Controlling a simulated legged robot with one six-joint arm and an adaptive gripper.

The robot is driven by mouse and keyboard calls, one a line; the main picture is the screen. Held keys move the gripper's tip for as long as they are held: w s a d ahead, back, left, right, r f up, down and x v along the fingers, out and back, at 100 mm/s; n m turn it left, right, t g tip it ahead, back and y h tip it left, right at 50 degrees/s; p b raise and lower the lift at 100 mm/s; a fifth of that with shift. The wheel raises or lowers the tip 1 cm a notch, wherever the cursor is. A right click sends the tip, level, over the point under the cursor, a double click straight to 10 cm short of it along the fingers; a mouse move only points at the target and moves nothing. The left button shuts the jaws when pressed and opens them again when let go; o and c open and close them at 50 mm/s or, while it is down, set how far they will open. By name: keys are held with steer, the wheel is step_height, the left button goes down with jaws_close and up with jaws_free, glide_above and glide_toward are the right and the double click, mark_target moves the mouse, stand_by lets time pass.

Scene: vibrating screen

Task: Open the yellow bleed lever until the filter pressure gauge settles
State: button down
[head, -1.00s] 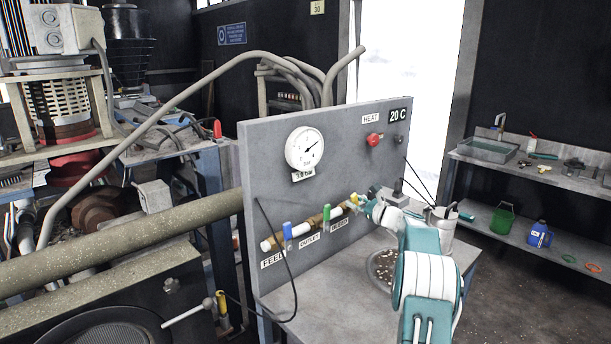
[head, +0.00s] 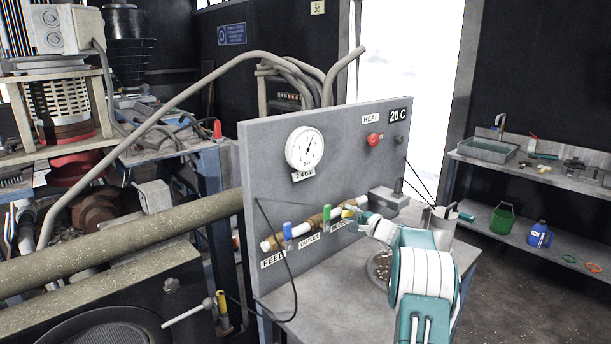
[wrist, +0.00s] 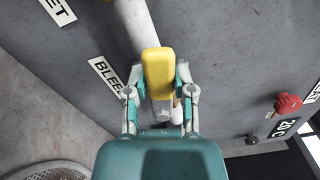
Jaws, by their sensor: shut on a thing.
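The yellow bleed lever (head: 347,213) is at the right end of the valve pipe on the grey panel, above the BLEED label (wrist: 107,75). In the wrist view the lever (wrist: 157,70) is between my gripper's fingers (wrist: 157,90), one finger on each side, and they are shut on it. In the head view my gripper (head: 358,215) reaches the lever from the right and partly hides the label. The round white pressure gauge (head: 304,148) is on the panel, its needle pointing up and right. The small readout (head: 303,174) below it is hard to read.
A blue lever (head: 287,230) and a green lever (head: 327,212) stand left of the bleed lever. A red knob (head: 374,140) is at the upper right of the panel. A metal pot (head: 441,232) and a round tray are close to my arm. The front tabletop is clear.

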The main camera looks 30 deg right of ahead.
steer(key=shift+f+n, duration=0.4)
steer(key=shift+r, duration=0.15)
stand_by(3.4)
steer(key=m, duration=0.1)
steer(key=r+m, duration=0.1)
steer(key=m, duration=0.2)
steer(key=shift+w+d+r, duration=0.1)
steer(key=shift+d+r, duration=0.05)
steer(key=shift+d, duration=0.1)
steer(key=m, duration=0.2)
steer(key=d+r+m, duration=0.1)
steer(key=m, duration=0.1)
steer(key=shift+w+r+m, duration=0.1)
steer(key=shift+w+m, duration=0.05)
steer(key=shift+m, duration=0.15)
steer(key=m, duration=0.1)
steer(key=d+m, duration=0.1)
steer(key=m, duration=0.1)
steer(key=shift+w+d+r+m, duration=0.15)
steer(key=shift+r+m, duration=0.15)
steer(key=shift+m, duration=0.1)
steer(key=m, duration=0.1)
steer(key=d+m, duration=0.1)
steer(key=m, duration=0.2)
steer(key=shift+w+d, duration=0.15)
steer(key=shift+d, duration=0.1)
steer(key=shift+r, duration=0.25)
